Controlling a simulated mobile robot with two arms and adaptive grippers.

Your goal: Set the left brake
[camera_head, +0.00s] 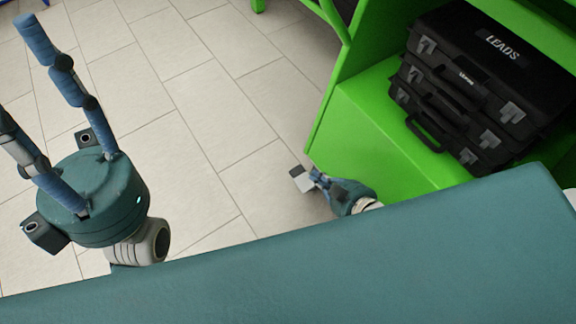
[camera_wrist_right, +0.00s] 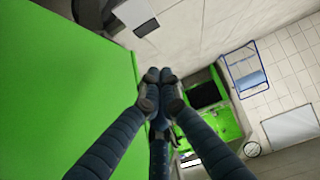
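A small light-grey plate with a dark pad (camera_head: 301,179) sits low at the near left corner of the green bench, by the floor; it may be the left brake. It also shows in the right wrist view (camera_wrist_right: 138,18), ahead of the fingertips. My right gripper (camera_head: 315,173) is right beside it in the head view; contact cannot be told. In the wrist view the right fingertips (camera_wrist_right: 160,75) are together with nothing visible between them. My left gripper (camera_head: 12,65) is at the left, its blue fingers spread apart and empty, partly out of frame.
The green bench (camera_head: 375,130) holds stacked black cases (camera_head: 475,95) on its shelf. Its side wall (camera_wrist_right: 70,80) fills the left of the wrist view. Tiled floor (camera_head: 210,100) lies free between my arms. A blue-framed cart (camera_wrist_right: 247,72) stands far off.

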